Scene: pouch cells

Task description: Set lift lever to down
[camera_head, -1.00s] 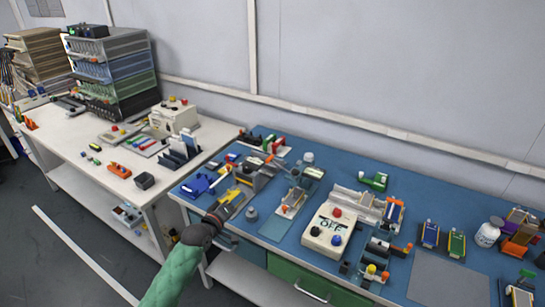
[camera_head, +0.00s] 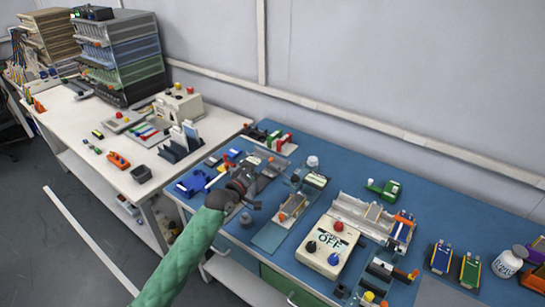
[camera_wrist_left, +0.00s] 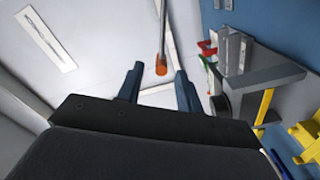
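A lever (camera_wrist_left: 162,40), a thin grey rod with an orange tip, shows in the left wrist view; I take it for the lift lever. My left gripper (camera_wrist_left: 158,88) is open, with its two dark fingers apart on either side of the line of the orange tip. The tip appears just beyond the fingertips, with no visible contact. In the head view my left gripper (camera_head: 258,178) is over the left part of the blue bench, among grey fixtures, and its arm hides part of them. The lever is too small to make out clearly there. My right gripper is not in view.
A grey metal fixture (camera_wrist_left: 262,85) and yellow parts (camera_wrist_left: 308,140) stand close right of my left gripper in the wrist view. On the blue bench (camera_head: 455,212), a white button box (camera_head: 328,246) marked OFF stands to the right. A white table (camera_head: 75,125) adjoins on the left.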

